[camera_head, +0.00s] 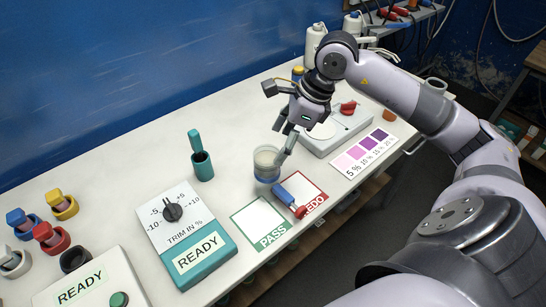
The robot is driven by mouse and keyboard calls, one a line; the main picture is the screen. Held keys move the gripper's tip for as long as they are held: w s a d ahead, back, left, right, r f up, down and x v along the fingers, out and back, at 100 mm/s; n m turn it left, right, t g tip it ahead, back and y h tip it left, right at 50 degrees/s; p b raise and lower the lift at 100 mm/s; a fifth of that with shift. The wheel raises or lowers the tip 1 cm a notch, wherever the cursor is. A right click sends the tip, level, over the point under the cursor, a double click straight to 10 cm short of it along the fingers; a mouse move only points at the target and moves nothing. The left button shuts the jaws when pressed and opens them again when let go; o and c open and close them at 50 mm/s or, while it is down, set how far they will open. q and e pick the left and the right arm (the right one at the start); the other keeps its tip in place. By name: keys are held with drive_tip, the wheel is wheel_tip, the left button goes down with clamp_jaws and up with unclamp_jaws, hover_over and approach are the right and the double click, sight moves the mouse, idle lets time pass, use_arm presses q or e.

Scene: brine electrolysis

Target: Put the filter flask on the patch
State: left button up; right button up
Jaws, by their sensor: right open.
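A clear round glass vessel (265,168) with pale contents and a bluish base stands upright on the white bench; it may be the filter flask, but I cannot tell for sure. My right gripper (281,142) is open, pointing down just above and right of this vessel, one finger overlapping its rim in the picture; contact is unclear. In front of it lie two flat patches: a green-edged PASS patch (258,220) and a red-edged REDO patch (311,187). The PASS patch is bare. My left gripper is out of view.
A blue-and-red tool (289,200) lies across the REDO patch. A white instrument (340,128) and purple colour card (364,153) are to the right. A teal cup (203,166) and TRIM box (186,240) are left. White bottles (314,42) stand behind.

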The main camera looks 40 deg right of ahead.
drive_tip(key=shift+v, duration=1.5)
